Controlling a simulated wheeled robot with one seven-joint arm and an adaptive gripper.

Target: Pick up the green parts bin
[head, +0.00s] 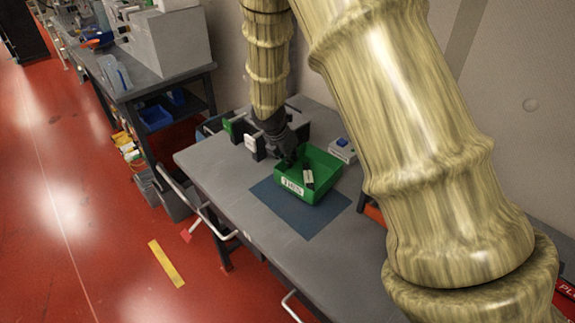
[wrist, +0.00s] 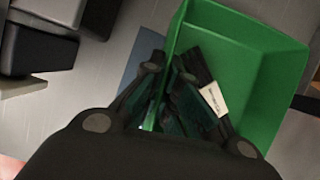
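The green parts bin (head: 322,181) sits over the blue mat on the grey workbench, with a white label on its front. A dark item with a white tag lies inside it. My gripper (head: 290,158) reaches down at the bin's back left side. In the wrist view, the bin (wrist: 262,95) fills the upper right. My gripper's fingers (wrist: 167,72) are drawn close together with the bin's left wall between them, one finger outside and one inside. They look shut on that wall, though the contact is partly hidden by the fingers.
The blue mat (head: 317,221) lies on the workbench (head: 226,180). The bench front left is clear.

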